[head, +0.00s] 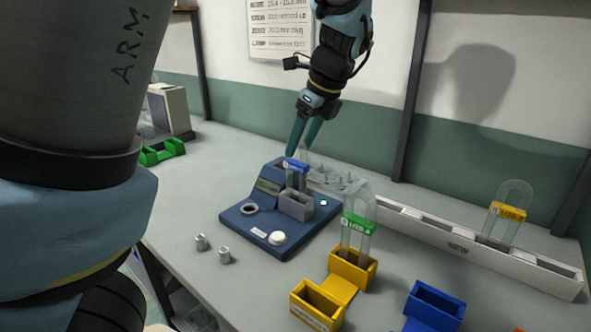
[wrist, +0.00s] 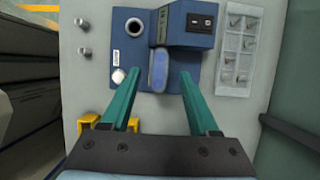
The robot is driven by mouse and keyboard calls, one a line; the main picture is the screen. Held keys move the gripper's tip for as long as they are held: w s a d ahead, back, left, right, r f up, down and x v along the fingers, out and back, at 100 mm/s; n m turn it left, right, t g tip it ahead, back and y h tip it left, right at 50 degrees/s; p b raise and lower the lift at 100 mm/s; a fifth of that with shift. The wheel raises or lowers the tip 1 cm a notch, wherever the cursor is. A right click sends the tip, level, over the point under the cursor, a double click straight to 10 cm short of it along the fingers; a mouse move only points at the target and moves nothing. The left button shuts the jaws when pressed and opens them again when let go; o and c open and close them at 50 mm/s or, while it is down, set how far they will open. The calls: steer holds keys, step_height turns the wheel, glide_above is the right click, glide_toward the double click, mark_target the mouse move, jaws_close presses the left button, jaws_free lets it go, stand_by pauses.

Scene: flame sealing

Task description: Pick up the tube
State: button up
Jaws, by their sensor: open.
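A clear tube with a blue label (head: 296,177) stands upright in the grey slot of a blue device (head: 255,225). In the wrist view the blue tube (wrist: 158,70) is seen from above, between my fingertips. My gripper (head: 302,148) is open and empty, its green fingers pointing down just above the tube's top. A green-labelled tube (head: 357,228) stands in a yellow holder (head: 352,270). A yellow-labelled tube (head: 507,213) stands in a long white rack (head: 425,228).
Two small grey caps (head: 212,248) lie left of the device. A clear tray with small pegs (wrist: 238,48) lies beside the device. A green holder (head: 162,151) is at the back left. The left of the table is mostly clear.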

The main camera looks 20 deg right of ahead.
mark_target(294, 162)
steer(key=shift+p+x, duration=0.7)
steer(key=shift+x, duration=2.3)
steer(key=shift+s, duration=0.1)
jaws_close()
